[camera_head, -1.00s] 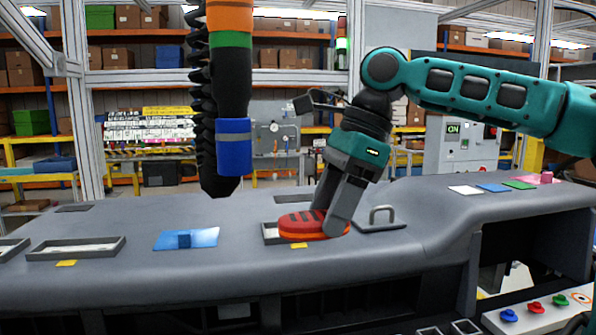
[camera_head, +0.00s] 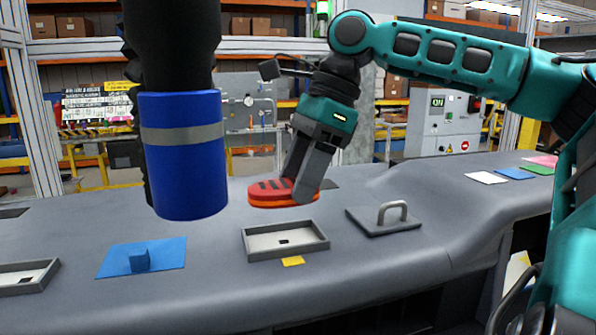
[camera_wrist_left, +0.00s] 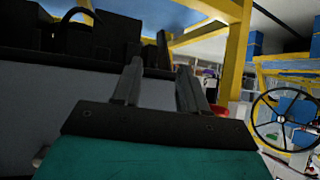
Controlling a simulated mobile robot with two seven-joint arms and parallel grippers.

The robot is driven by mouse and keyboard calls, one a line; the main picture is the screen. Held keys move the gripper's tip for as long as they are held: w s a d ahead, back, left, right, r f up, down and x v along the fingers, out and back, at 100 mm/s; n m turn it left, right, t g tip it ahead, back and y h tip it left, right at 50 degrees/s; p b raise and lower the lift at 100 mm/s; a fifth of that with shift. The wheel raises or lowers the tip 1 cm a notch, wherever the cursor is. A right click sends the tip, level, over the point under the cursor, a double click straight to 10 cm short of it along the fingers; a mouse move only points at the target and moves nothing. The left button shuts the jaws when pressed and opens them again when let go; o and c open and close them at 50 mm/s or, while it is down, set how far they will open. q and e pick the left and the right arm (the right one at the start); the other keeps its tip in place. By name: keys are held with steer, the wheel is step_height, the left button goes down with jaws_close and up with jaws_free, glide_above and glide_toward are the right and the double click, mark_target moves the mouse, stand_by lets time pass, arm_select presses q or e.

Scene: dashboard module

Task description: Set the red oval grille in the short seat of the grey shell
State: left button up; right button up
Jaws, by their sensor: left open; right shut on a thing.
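The red oval grille (camera_head: 272,192), with dark slots and an orange rim, is held by my right gripper (camera_head: 300,191), which is shut on it. The grille is in the air, just above and behind a short rectangular seat (camera_head: 258,252) in the grey shell (camera_head: 210,295). The seat has a raised frame, a pale floor and a small dark hole; it is empty. My left gripper (camera_wrist_left: 156,88) shows in the left wrist view with its fingers apart and nothing between them. It is out of the head view.
A blue plate with a knob (camera_head: 160,262) lies left of the seat. A grey plate with a handle (camera_head: 385,220) lies to its right. A yellow tab (camera_head: 293,261) sits in front.

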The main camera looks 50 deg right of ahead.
steer(key=shift+f, duration=2.95)
steer(key=o, duration=1.1)
steer(key=shift+c, duration=0.2)
steer(key=shift+o, duration=0.5)
steer(key=v, duration=1.3)
steer(key=shift+f, duration=0.1)
